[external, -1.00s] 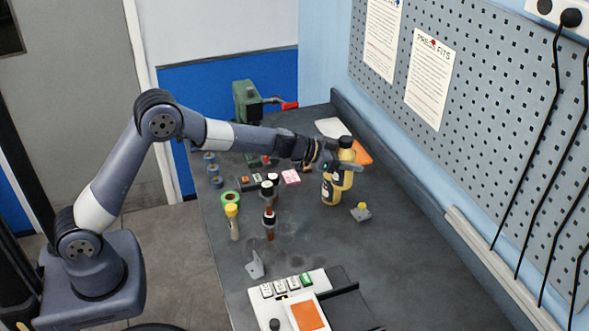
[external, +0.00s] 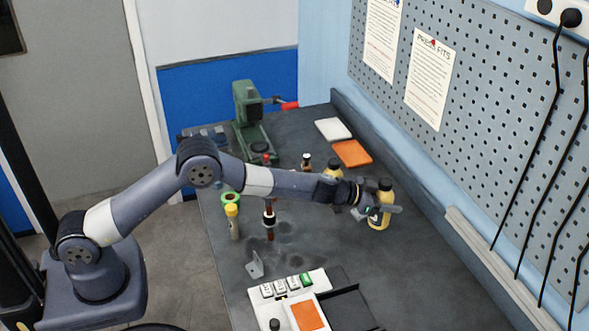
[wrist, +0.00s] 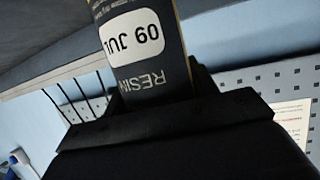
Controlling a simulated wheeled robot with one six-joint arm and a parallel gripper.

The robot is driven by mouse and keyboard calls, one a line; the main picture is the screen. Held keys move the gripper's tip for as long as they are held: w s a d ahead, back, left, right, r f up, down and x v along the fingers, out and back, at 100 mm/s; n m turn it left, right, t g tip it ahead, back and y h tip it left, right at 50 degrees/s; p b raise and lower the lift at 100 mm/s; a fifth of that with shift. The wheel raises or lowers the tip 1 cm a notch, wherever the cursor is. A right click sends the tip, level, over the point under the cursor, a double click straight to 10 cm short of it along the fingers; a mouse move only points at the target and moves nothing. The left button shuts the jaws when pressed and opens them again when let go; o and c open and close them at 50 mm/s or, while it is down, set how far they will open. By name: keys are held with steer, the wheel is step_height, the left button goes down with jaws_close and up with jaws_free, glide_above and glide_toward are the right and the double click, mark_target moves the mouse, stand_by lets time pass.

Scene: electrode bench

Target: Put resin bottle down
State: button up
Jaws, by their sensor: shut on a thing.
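The resin bottle (external: 382,190) is yellow with a black cap and a dark label, and it is upright at the right side of the bench. My gripper (external: 384,211) is shut on it. In the wrist view the resin bottle (wrist: 165,75) is between the dark jaws, its label reading "RESIN" and "09 JUL" upside down. Its base is close to the bench top; I cannot tell whether it touches. The bench (external: 400,265) is dark grey.
Another yellow bottle with a black cap (external: 333,168) stands behind my forearm. A brown dropper bottle (external: 269,223) and a yellow-capped tube (external: 233,222) stand at left. An orange pad (external: 352,153) lies further back. The bench in front of the resin bottle is clear.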

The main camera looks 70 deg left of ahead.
mark_target(385, 215)
steer(key=shift+f+b, duration=2.15)
steer(key=shift+f, duration=0.65)
steer(key=shift+f, duration=0.1)
steer(key=shift+f, duration=0.15)
steer(key=o, duration=1.5)
steer(key=shift+c, duration=0.2)
